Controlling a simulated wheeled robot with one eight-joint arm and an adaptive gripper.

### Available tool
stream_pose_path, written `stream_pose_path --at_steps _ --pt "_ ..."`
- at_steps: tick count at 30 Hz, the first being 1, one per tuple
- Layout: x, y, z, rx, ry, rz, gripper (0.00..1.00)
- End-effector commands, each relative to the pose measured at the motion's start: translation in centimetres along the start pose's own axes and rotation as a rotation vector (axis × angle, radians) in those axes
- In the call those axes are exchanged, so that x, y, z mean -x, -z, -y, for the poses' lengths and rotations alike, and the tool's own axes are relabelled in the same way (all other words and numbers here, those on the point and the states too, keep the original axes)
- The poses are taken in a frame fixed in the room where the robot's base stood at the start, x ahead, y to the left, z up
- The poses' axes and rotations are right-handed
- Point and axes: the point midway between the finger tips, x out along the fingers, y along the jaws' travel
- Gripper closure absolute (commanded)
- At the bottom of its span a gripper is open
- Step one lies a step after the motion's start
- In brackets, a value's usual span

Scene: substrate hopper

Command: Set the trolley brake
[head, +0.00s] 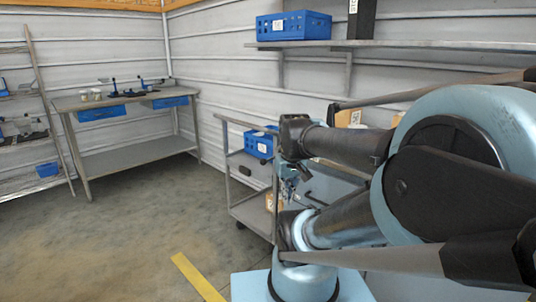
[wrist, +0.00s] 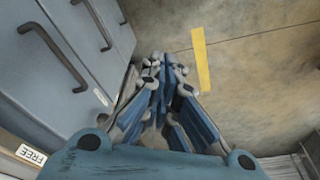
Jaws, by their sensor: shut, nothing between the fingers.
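The grey trolley (head: 246,208) stands right of centre in the head view, with shelves and a wheel low at its near left corner. My arm hides much of its right side. I cannot make out its brake for certain. My gripper (wrist: 163,66) is shut and empty in the wrist view, pointing down over the floor. In the head view my gripper (head: 289,186) shows small in front of the trolley, partly hidden by my arm. A white label reading FREE (wrist: 30,154) is at the lower left of the wrist view; I cannot tell what it is fixed to.
A blue-grey cabinet front with dark handles (wrist: 55,57) is close left of my gripper. A yellow floor strip (wrist: 201,60) lies to its right. A blue crate (head: 258,145) sits on the trolley. A workbench (head: 130,101) stands at the back left. The left floor is clear.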

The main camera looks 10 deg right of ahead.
Motion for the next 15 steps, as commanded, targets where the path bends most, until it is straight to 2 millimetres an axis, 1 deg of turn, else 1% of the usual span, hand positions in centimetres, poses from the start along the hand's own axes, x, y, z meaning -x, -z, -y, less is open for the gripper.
stream_pose_path --at_steps 1,5,6,11,15 --pt "1.0 1.6 -0.1 0.019 0.004 0.001 1.00" --pt "3.2 5.6 -0.4 0.077 0.013 0.002 1.00" --pt "3.7 6.8 -0.5 0.095 0.016 0.002 1.00" --pt "5.6 12.0 -1.0 0.166 0.030 0.003 1.00" --pt "6.8 16.7 -1.6 0.227 0.040 0.003 1.00"
